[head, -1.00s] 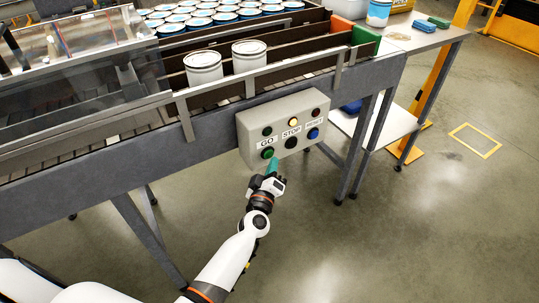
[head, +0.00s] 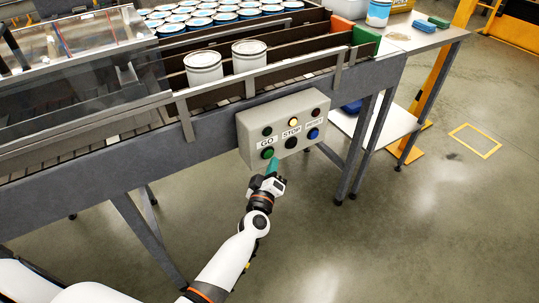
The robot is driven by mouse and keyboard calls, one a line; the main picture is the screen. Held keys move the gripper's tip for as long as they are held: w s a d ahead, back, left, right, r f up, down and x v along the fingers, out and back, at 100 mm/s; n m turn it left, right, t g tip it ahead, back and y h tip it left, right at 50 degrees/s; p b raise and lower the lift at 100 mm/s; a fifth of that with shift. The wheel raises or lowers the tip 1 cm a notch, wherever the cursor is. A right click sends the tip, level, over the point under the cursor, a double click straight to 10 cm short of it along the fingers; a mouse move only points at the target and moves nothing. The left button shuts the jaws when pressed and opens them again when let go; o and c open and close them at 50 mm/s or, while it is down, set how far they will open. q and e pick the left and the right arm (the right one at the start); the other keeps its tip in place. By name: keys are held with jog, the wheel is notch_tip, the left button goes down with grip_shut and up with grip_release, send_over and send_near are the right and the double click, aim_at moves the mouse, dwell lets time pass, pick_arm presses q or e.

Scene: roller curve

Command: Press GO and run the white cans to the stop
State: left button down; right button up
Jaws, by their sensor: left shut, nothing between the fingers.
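Two white cans (head: 203,68) (head: 249,57) stand upright side by side on the roller lane behind the front guard rail. The grey control box (head: 250,148) hangs on the conveyor's front. Its green GO button (head: 267,154) is at the left, the black STOP button (head: 291,143) in the middle and a blue button (head: 313,134) at the right. The lamp above STOP (head: 293,122) glows yellow; the other two lamps look dark. My left gripper (head: 272,165) is shut and empty, its teal fingertips just below GO. I cannot tell whether they touch the button. My right gripper is not in view.
A green block (head: 365,40) is at the lane's right end. A side table (head: 420,38) holds a blue-and-white can (head: 378,12). The floor in front is clear.

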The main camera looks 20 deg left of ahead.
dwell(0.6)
pick_arm(q)
jog(key=shift+w+a, duration=0.3)
jog(key=shift+a, duration=0.05)
